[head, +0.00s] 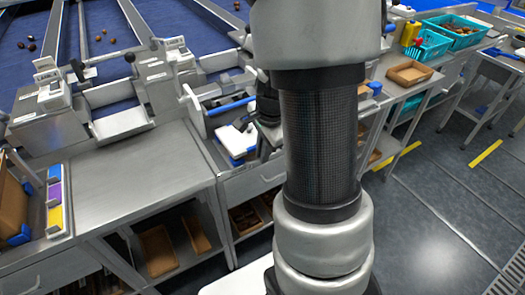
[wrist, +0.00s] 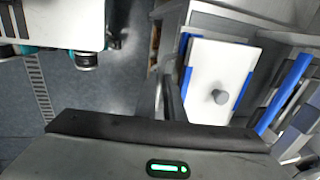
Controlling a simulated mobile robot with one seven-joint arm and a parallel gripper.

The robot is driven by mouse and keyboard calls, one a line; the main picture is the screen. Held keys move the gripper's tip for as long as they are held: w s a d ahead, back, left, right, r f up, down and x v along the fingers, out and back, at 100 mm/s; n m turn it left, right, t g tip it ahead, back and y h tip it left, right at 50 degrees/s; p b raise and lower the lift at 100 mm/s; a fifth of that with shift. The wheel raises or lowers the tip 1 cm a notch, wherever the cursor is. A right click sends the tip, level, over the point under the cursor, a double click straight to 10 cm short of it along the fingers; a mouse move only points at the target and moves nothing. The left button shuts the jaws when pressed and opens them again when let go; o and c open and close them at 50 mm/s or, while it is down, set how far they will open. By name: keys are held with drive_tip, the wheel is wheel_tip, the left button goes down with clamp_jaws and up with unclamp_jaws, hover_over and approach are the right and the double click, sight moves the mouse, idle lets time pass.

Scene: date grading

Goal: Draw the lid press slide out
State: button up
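A white plate with a round grey knob (wrist: 218,92) lies between blue strips in the wrist view. It appears to be the lid press slide, and a white block with blue edges (head: 236,141) on the bench in the head view looks like the same thing. My gripper (wrist: 169,98) shows as dark, narrow finger shapes just left of the plate in the wrist view, apart from the knob. The fingers are seen nearly edge-on, so their opening is unclear. In the head view my arm hides most of the gripper, beside the white block.
A steel bench (head: 140,180) is mostly bare left of the press. A blue bar (wrist: 285,95) runs right of the plate. A tan tray (head: 410,73) and teal crates (head: 428,47) stand on benches at the right. Open floor (head: 430,215) lies at right.

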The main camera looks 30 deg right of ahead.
drive_tip(key=shift+o, duration=0.7)
drive_tip(key=shift+s, duration=0.3)
drive_tip(key=s+r+p, duration=0.3)
drive_tip(key=r+p, duration=0.1)
drive_tip(key=r, duration=1.3)
drive_tip(key=shift+s+r, duration=0.1)
drive_tip(key=shift+r, duration=0.05)
drive_tip(key=s+a+r+n+t+p, duration=0.1)
drive_tip(key=s+a+r+n+p, duration=0.2)
drive_tip(key=s+a+r+n, duration=0.2)
drive_tip(key=s+a+r+n+t+p, duration=0.2)
drive_tip(key=s+a+r+n, duration=0.3)
drive_tip(key=a+r+n, duration=0.3)
drive_tip(key=r+n+p, duration=0.1)
drive_tip(key=n, duration=0.3)
drive_tip(key=shift+s+a+r+n+p, duration=0.3)
drive_tip(key=shift+p, duration=0.1)
